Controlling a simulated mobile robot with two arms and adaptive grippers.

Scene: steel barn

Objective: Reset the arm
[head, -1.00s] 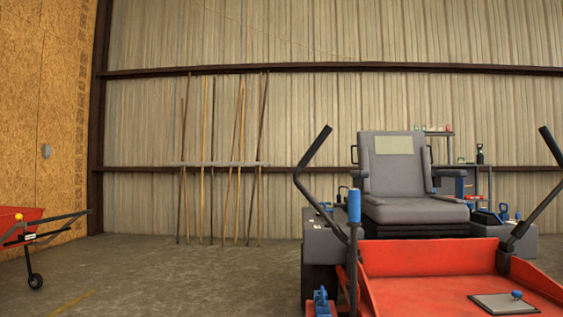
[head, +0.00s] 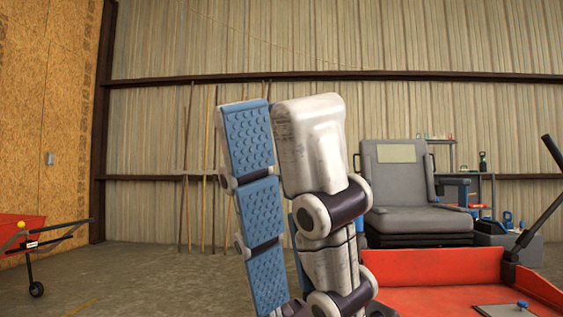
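A red ride-on mower with a grey seat (head: 405,190) and red front deck (head: 440,268) stands at the right, partly behind my gripper. A red wheelbarrow (head: 20,230) is at the far left. Poles (head: 206,170) lean on the metal wall.

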